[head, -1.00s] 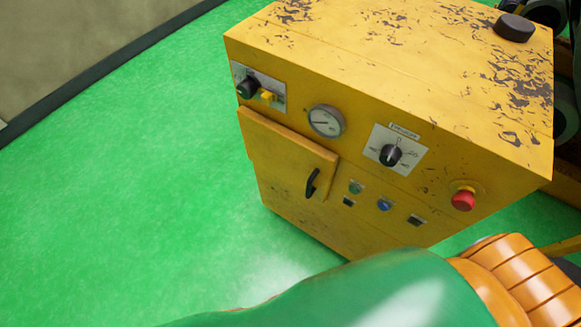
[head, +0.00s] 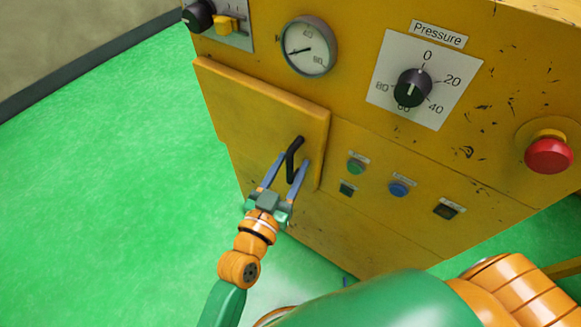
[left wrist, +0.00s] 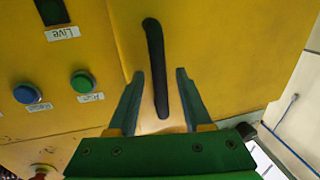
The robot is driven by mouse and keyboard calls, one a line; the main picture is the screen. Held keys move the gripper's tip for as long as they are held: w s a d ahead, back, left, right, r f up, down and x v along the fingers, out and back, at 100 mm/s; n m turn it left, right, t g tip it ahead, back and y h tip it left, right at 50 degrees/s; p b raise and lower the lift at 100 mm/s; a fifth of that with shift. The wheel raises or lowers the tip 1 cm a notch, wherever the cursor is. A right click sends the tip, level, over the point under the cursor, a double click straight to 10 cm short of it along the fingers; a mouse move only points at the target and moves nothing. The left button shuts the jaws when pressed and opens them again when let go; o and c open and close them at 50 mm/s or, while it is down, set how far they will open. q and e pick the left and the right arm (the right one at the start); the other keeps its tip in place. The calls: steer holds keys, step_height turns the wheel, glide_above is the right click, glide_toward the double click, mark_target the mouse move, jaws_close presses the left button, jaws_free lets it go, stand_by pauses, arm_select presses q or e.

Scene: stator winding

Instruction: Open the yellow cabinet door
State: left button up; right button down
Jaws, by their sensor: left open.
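The yellow cabinet door (head: 245,110) is a raised panel on the cabinet front and looks closed. Its black handle (head: 292,158) is near the door's right edge. My left gripper (head: 286,172) is open at the handle, one finger on each side of it in the head view. In the left wrist view the handle (left wrist: 156,70) stands between the two fingers of the left gripper (left wrist: 157,88), with gaps on both sides. I cannot tell whether either finger touches it. My right gripper is not in view.
The yellow cabinet (head: 375,235) carries a gauge (head: 309,47), a pressure dial (head: 412,88), a red button (head: 549,155) and small buttons right of the door. Green floor (head: 100,200) is open to the left. A dark-edged wall stands at the upper left.

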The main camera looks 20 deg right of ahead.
arm_select(q)
jaws_close()
stand_by(1.4)
